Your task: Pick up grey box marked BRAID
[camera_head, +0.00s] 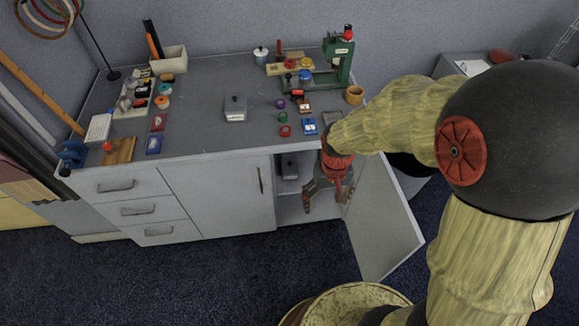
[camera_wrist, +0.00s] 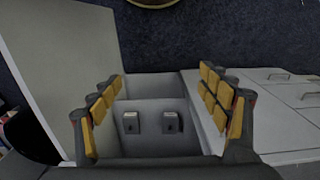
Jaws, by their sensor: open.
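Two small grey boxes stand side by side inside the open cabinet, seen between my fingers in the wrist view: a left box (camera_wrist: 130,123) and a right box (camera_wrist: 172,123). No lettering is legible, so I cannot tell which is marked BRAID. One grey box in the cabinet (camera_head: 289,167) shows in the head view, left of my gripper. Another grey box (camera_head: 236,108) sits on the worktop, its label also unreadable. My gripper (camera_head: 328,196) is open and empty at the cabinet opening, pointing down; its spread fingers also frame the wrist view (camera_wrist: 162,112).
The cabinet door (camera_head: 385,225) stands open on the right of my gripper. The closed door (camera_head: 232,200) and drawers (camera_head: 135,205) lie left. The worktop (camera_head: 205,130) above holds several small items and a green press (camera_head: 340,62). The carpet (camera_head: 200,275) in front is clear.

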